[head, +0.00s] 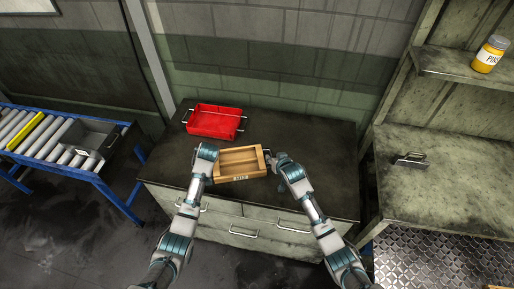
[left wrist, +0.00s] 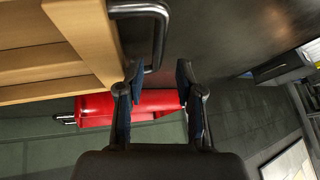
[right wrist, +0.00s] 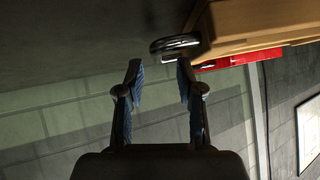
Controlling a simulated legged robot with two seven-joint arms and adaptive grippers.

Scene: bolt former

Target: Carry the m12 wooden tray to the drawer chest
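The light wooden tray (head: 240,178), with a label on its front wall, is on top of the drawer chest (head: 286,228). Its metal side handle shows in the left wrist view (left wrist: 155,40), and the other one in the right wrist view (right wrist: 174,43). My left gripper (left wrist: 158,78) is open beside the tray's left side, with the handle close to one finger and not clamped. My right gripper (right wrist: 159,66) is open, with the other handle just beyond its fingertips. In the head view my right gripper (head: 276,159) is at the tray's right side; the left fingertips are mostly hidden.
A red tray (head: 214,122) stands behind the wooden tray on the chest top. A blue-framed roller conveyor (head: 70,165) with a grey bin (head: 92,135) is at left. Shelving with a yellow jar (head: 487,58) is at right. The chest top right of the tray is clear.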

